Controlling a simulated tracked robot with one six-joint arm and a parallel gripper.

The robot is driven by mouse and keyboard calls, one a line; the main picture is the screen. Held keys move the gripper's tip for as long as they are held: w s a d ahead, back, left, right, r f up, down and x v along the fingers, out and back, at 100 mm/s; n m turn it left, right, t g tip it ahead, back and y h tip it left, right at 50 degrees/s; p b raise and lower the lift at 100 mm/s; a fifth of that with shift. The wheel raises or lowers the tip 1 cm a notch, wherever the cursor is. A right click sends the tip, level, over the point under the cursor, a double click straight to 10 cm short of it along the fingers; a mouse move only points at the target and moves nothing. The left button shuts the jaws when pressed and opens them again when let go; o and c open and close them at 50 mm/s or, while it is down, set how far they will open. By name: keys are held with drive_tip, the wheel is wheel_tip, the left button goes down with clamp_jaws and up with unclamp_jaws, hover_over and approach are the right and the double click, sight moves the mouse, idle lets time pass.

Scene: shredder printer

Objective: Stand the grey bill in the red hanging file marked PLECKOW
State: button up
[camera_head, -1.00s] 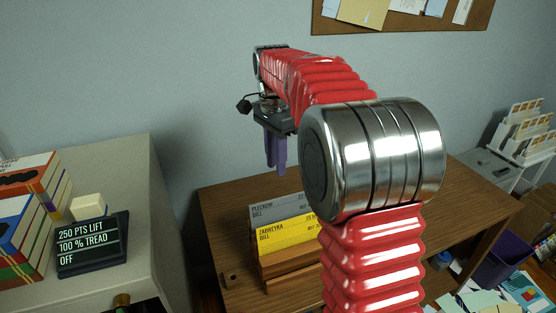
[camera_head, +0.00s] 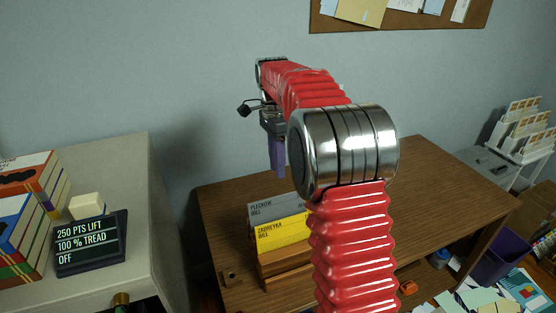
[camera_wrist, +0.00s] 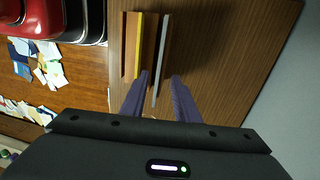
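The grey bill (camera_head: 275,209), marked PLECKOW BILL, stands in a wooden rack (camera_head: 290,268) on the brown desk, behind a yellow bill (camera_head: 282,233) marked ZABREYKA. My arm hides the bills' right parts. My gripper (camera_head: 279,174) points down above the grey bill's top edge, its purple fingers apparently clear of it. In the wrist view the fingers (camera_wrist: 159,76) are apart, and the grey bill's edge (camera_wrist: 163,50) runs into the gap between them, nearer the left finger. The yellow bill (camera_wrist: 138,45) lies left of both fingers. No red hanging file is visible.
A pale cabinet (camera_head: 120,180) at left carries books and a dark sign (camera_head: 90,243). The brown desk (camera_head: 425,185) is mostly bare right of my arm. A purple bin (camera_head: 492,262) and scattered papers are on the floor at right.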

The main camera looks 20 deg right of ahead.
sight(280, 196)
drive_tip(key=f, duration=0.4)
drive_tip(key=s+f, duration=0.1)
drive_tip(key=f, duration=0.7)
drive_tip(key=shift+s+f, duration=0.15)
drive_tip(key=shift+s, duration=0.2)
drive_tip(key=shift+c, duration=0.4)
clamp_jaws()
drive_tip(key=shift+r, duration=1.05)
